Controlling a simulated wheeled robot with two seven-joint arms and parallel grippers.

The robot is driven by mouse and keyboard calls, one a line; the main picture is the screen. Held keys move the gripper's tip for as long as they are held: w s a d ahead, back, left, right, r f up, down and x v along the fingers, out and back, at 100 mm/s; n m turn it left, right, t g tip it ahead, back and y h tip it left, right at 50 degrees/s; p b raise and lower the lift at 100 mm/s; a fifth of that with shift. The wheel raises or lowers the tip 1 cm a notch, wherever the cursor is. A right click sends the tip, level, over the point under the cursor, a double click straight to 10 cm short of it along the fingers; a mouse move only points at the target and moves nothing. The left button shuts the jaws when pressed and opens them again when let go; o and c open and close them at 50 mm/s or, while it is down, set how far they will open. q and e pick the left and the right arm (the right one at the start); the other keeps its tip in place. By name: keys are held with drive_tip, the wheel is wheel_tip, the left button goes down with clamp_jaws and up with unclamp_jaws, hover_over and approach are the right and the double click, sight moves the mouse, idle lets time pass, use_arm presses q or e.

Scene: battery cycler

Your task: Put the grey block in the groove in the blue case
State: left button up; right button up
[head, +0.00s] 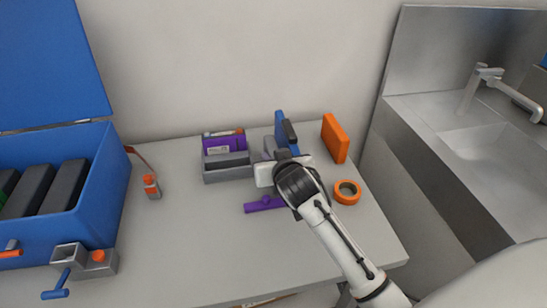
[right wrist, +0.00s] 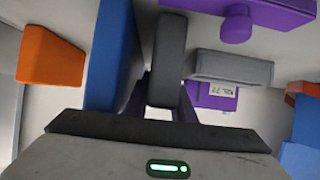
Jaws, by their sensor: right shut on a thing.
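The grey block (head: 290,132) is dark and slab-shaped. My right gripper (head: 284,157) is shut on it at the back of the table. In the right wrist view the block (right wrist: 167,60) stands out between the fingers of the gripper (right wrist: 163,105). I cannot tell whether it touches the table. The blue case (head: 95,195) stands far to the left, its lid (head: 50,60) raised. Several dark slabs (head: 66,185) stand side by side in it. I cannot make out the free groove; its floor is hidden. My left gripper is out of view.
A blue panel (right wrist: 110,60) stands close beside the held block. An orange block (head: 335,138), an orange tape ring (head: 346,191), a purple knobbed bar (head: 264,204) and a grey holder (head: 228,172) are nearby. A clamp (head: 152,187) stands by the case. The middle tabletop (head: 185,230) is clear.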

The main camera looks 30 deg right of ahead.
drive_tip(key=shift+f, duration=0.1)
drive_tip(key=o, duration=0.7)
drive_tip(key=shift+c, duration=0.2)
drive_tip(key=shift+o, duration=0.4)
